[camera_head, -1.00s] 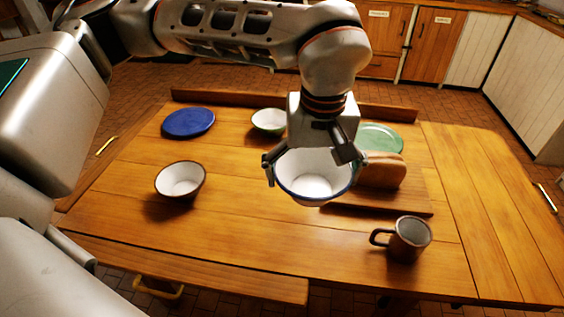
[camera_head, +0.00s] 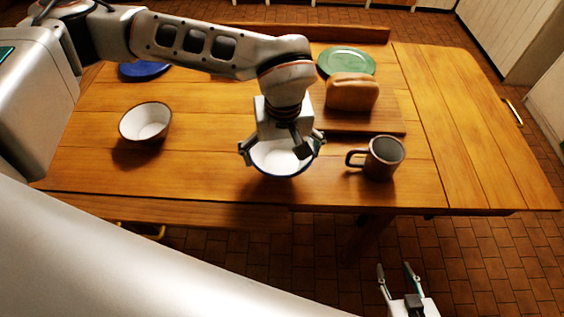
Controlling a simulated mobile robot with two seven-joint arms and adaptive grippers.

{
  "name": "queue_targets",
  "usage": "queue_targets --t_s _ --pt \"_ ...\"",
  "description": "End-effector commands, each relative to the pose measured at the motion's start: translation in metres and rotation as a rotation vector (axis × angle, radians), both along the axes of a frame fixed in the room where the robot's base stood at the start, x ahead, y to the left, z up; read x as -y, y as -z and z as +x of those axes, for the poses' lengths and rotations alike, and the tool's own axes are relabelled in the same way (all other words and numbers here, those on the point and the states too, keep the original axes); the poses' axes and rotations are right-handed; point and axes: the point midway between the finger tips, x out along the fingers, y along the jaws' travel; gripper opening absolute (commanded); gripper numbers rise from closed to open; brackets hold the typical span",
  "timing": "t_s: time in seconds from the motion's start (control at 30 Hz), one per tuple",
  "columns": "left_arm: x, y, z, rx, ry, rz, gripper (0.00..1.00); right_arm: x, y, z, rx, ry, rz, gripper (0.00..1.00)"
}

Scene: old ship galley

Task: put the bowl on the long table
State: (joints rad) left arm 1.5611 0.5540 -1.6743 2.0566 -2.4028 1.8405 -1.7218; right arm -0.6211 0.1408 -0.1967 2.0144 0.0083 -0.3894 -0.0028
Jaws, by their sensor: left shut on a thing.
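A white bowl with a dark blue rim (camera_head: 278,160) is held by my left gripper (camera_head: 283,150), whose fingers close on its rim from above. The bowl is upright over the front part of the long wooden table (camera_head: 215,175); I cannot tell whether its base touches the wood. A second white bowl with a brown rim (camera_head: 145,122) stands on the table to the left. My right gripper (camera_head: 396,270) is open and empty, low over the floor in front of the table.
A brown mug (camera_head: 383,158) stands right of the held bowl. A bread loaf (camera_head: 352,92) lies on a cutting board (camera_head: 375,121), with a green plate (camera_head: 346,61) behind it. A blue plate (camera_head: 143,71) is at the back left. The table's right end is clear.

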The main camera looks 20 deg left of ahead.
Motion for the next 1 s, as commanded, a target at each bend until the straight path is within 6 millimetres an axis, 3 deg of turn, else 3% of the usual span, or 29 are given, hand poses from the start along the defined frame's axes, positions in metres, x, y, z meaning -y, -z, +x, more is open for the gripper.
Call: queue_targets --t_s 0.23,0.63,0.67,1.0 --pt "0.0 0.036 -0.001 -0.005 0.001 0.0 0.68 0.0 0.006 -0.004 -0.008 -0.002 -0.003 0.4" --pt "0.0 0.04 0.0 0.0 0.001 0.0 0.68 -0.001 0.006 -0.007 -0.011 -0.002 -0.002 0.4" --pt "0.0 0.041 0.0 -0.001 0.001 0.001 0.98 -0.001 0.006 -0.007 -0.012 -0.003 -0.002 0.4" --pt "0.0 0.038 0.0 0.0 0.001 0.0 1.0 -0.001 0.006 -0.008 -0.013 -0.004 -0.002 0.4"
